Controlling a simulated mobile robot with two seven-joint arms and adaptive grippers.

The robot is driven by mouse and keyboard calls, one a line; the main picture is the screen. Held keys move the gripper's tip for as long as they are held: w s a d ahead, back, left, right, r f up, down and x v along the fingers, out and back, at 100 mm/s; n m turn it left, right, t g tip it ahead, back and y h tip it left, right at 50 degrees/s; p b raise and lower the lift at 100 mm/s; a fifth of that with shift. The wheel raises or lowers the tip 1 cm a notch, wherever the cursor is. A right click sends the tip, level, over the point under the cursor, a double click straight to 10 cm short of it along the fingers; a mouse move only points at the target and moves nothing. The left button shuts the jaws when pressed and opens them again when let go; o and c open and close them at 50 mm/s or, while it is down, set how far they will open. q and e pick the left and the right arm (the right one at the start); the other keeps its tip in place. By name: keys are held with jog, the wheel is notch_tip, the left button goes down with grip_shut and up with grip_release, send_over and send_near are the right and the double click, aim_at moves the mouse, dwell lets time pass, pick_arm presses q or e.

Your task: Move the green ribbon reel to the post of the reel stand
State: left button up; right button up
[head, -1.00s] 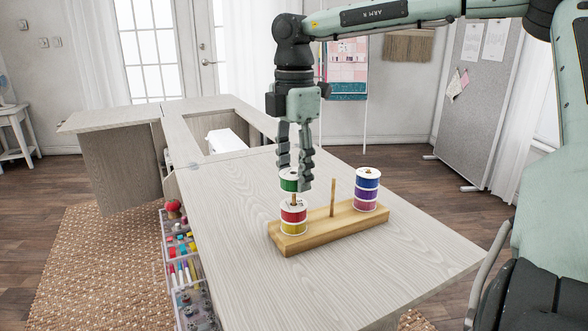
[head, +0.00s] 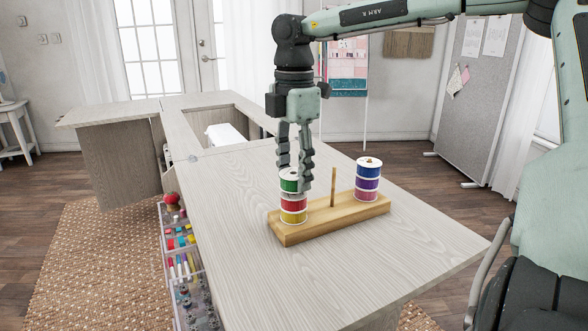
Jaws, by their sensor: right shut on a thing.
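The green ribbon reel (head: 288,183) is at the left post of the wooden reel stand (head: 353,209), directly above the red reel (head: 292,203). No gap shows between the green and red reels. A yellow reel (head: 293,217) is at the bottom of this stack. My right gripper (head: 295,184) points down from above and is shut on the green reel. The left post itself is hidden by the reels and fingers. The middle post (head: 333,187) is bare. My left gripper is out of view.
A blue reel (head: 368,168) tops purple reels (head: 367,183) at the stand's right end. The pale wooden tabletop (head: 245,215) is clear around the stand. Open drawers (head: 182,262) with sewing supplies stand below its left edge.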

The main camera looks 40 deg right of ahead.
jog(key=o, duration=1.1)
jog(key=shift+c, duration=0.2)
notch_tip(320, 180, up, 12)
dwell(0.3)
